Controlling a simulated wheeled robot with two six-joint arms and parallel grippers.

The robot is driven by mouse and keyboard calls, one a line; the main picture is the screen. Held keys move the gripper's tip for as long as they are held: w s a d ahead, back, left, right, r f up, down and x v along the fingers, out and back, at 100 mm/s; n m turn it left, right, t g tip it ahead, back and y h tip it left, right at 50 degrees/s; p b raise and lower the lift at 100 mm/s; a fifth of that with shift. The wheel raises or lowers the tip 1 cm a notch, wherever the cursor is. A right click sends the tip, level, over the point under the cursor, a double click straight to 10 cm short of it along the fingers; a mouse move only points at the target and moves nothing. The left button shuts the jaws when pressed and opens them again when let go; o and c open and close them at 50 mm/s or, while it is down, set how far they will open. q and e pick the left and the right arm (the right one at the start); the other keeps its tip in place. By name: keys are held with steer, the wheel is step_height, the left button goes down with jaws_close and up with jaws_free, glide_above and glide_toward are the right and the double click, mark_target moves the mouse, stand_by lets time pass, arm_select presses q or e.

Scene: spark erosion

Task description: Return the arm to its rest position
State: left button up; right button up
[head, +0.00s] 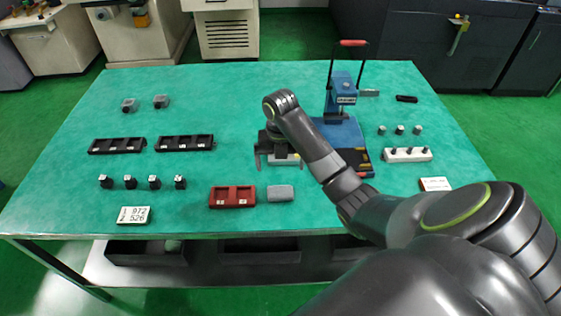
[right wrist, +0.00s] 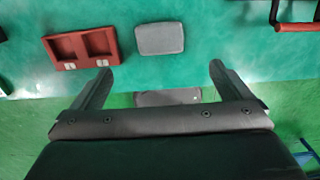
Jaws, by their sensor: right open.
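My right arm (head: 320,160) reaches from the lower right over the green table. My right gripper (head: 273,155) is open above the middle of the table, in front of a grey block partly hidden behind it. In the right wrist view my right gripper (right wrist: 160,82) has its two fingers wide apart with nothing between them. The grey lidded box (right wrist: 160,38) and red two-pocket tray (right wrist: 85,46) lie beyond the fingertips there. My left gripper is not in view.
A blue press (head: 343,100) with a red-handled lever stands right of my gripper. The red tray (head: 232,197) and grey box (head: 281,193) lie near the front edge. Black trays (head: 117,146) and several small black-and-silver parts (head: 130,182) are at left. A white holder (head: 406,155) is at right.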

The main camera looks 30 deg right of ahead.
stand_by(0.3)
steer(key=s+a+f+m+t, duration=0.1)
steer(key=s+f+m, duration=0.3)
steer(key=s+m, duration=0.35)
steer(key=s+a+f+m+t, duration=0.1)
steer(key=s+f+m, duration=0.3)
steer(key=s+m, duration=0.35)
steer(key=s+r+m+t+h, duration=0.1)
steer(key=s+r+m, duration=0.1)
steer(key=s+m, duration=0.55)
steer(key=s+r+m+t+h, duration=0.1)
steer(key=s+r+m, duration=0.1)
steer(key=s+m, duration=0.55)
step_height(320, 180, down, 24)
steer(key=f+g, duration=0.1)
steer(key=g, duration=0.1)
steer(key=s+f+y, duration=0.1)
steer(key=s+f, duration=1.4)
steer(key=f, duration=0.1)
steer(key=shift+s+a+g, duration=0.15)
steer(key=shift+a+g, duration=0.05)
steer(key=shift+g, duration=0.2)
